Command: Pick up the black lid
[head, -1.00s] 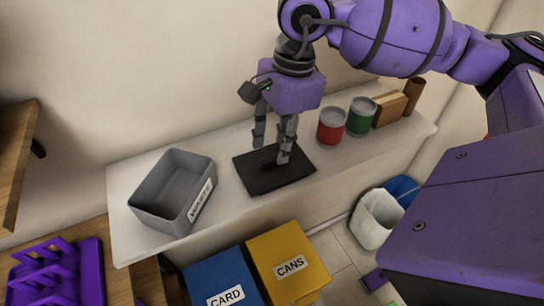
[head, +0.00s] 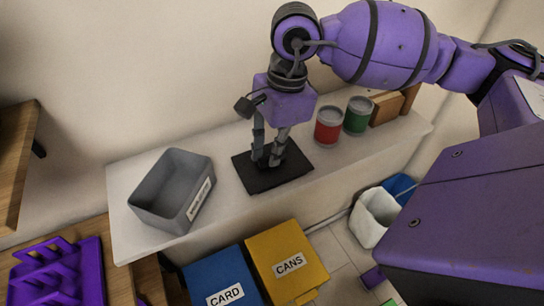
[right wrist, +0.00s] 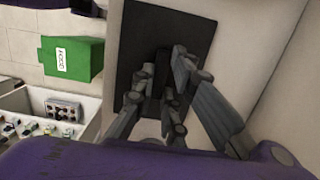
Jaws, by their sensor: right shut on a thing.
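The black lid (head: 285,178) is a flat dark rectangle lying on the white shelf, right of the grey bin. A raised dark handle shows at its middle. My right gripper (head: 267,162) points down over the lid, and its fingers are closed on the handle. In the right wrist view the lid (right wrist: 197,38) lies under the fingers of the right gripper (right wrist: 163,88), with the handle between them. The lid looks flat on the shelf; I cannot see any gap under it. My left gripper is not in view.
A grey bin (head: 152,214) with a label stands left of the lid. A red can (head: 328,127), a green can (head: 358,116) and brown boxes (head: 385,108) stand to its right. Blue CARD (head: 215,274) and yellow CANS (head: 268,248) bins are below the shelf front.

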